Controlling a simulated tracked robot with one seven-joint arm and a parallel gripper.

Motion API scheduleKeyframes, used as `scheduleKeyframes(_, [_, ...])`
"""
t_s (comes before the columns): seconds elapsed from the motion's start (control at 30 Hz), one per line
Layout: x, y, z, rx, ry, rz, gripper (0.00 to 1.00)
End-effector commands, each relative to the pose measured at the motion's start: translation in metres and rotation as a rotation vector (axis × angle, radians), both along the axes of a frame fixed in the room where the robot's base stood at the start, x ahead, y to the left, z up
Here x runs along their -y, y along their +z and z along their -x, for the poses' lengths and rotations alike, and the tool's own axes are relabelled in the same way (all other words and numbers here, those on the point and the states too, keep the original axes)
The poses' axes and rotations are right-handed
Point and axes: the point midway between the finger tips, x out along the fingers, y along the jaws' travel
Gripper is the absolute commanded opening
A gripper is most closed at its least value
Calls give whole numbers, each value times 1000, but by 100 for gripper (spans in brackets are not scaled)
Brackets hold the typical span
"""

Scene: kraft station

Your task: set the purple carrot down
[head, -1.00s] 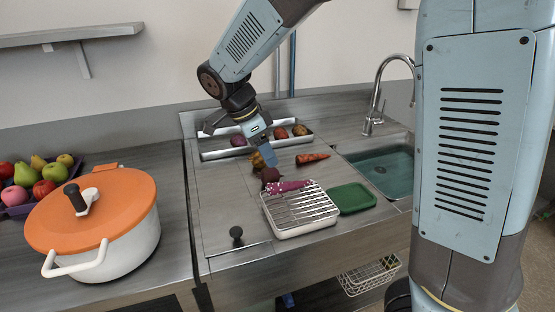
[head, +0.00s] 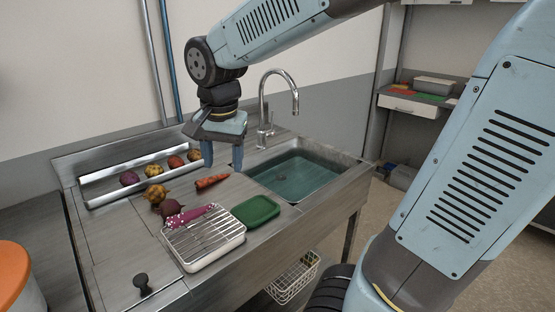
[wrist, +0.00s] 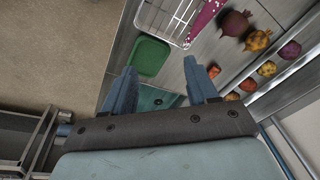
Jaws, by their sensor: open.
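The purple carrot (head: 198,214), magenta with pale speckles, lies across the back edge of the wire rack on a white tray (head: 210,248). In the wrist view the purple carrot (wrist: 207,20) shows at the top, partly cut off by the frame, with the rack (wrist: 168,16) beside it. My gripper (head: 222,160) is open and empty, above the counter behind the purple carrot and apart from it. In the wrist view my gripper's fingers (wrist: 160,70) are spread with nothing between them.
A dark beet (head: 171,208) and a knobbly yellow vegetable (head: 155,194) lie beside the rack. An orange carrot (head: 212,181) lies near my gripper. A green tray (head: 256,210) and the sink (head: 296,177) are to the right. A trough (head: 100,190) with several vegetables runs behind.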

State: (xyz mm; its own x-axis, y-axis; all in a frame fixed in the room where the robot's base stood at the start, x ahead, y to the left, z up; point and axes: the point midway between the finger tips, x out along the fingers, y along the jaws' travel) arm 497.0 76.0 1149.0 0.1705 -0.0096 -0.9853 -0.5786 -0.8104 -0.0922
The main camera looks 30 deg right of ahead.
Motion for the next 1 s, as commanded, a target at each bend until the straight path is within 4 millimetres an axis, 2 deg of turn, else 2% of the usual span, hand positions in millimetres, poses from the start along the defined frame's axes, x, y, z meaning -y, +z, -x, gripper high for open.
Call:
scheduleKeyframes(0.03, [11, 5, 9, 25, 38, -8, 58])
scheduleKeyframes(0.2, [33, 16, 38, 109, 206, -4, 58])
scheduleKeyframes(0.53, [59, 26, 89, 265, 492, 120, 58])
scheduleKeyframes(0.67, [62, 26, 100, 295, 560, 170, 58])
scheduleKeyframes(0.77, [77, 26, 105, 305, 586, 189, 58])
scheduleKeyframes(1.0, [77, 26, 106, 307, 597, 196, 58])
